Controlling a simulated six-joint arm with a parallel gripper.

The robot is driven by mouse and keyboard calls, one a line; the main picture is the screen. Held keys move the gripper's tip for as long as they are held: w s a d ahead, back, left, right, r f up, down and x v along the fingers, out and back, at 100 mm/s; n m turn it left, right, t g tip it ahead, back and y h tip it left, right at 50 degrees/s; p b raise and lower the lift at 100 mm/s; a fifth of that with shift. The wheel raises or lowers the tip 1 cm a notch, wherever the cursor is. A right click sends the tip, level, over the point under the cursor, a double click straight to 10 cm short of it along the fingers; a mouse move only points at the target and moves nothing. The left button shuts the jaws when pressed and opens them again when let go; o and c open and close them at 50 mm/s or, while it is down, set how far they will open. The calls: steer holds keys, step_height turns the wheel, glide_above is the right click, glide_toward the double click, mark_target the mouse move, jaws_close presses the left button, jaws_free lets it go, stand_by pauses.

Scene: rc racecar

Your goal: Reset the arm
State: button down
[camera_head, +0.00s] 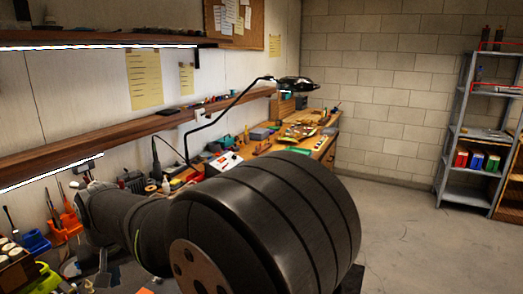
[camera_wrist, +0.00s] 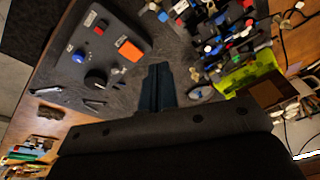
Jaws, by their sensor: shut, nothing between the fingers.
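My gripper (camera_wrist: 160,88) shows in the wrist view as dark fingers pressed together, with nothing between them. It is above a dark mat (camera_wrist: 62,122) on the workbench. In the head view a large black part of my arm fills the lower middle and hides much of the bench; the gripper cannot be made out there.
A grey control box (camera_wrist: 100,48) with knobs and an orange button lies left of my fingers. Small colourful parts and a yellow-green item (camera_wrist: 250,72) lie right. A desk lamp (camera_head: 294,85) stands over the bench. Metal shelves (camera_head: 468,130) stand far right, with open floor before them.

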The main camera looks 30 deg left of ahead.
steer(key=w+d+r+m+h, duration=0.2)
steer(key=w+d+m, duration=0.2)
steer(key=w+m, duration=0.4)
steer(key=m, duration=0.3)
steer(key=shift+d+r, duration=0.15)
steer(key=shift+d, duration=0.15)
steer(key=s+a+f+n+y, duration=0.2)
steer(key=s+a+n, duration=0.2)
steer(key=s+n, duration=0.4)
steer(key=n, duration=0.3)
steer(key=shift+a+f, duration=0.2)
steer(key=shift+a, duration=0.1)
stand_by(0.5)
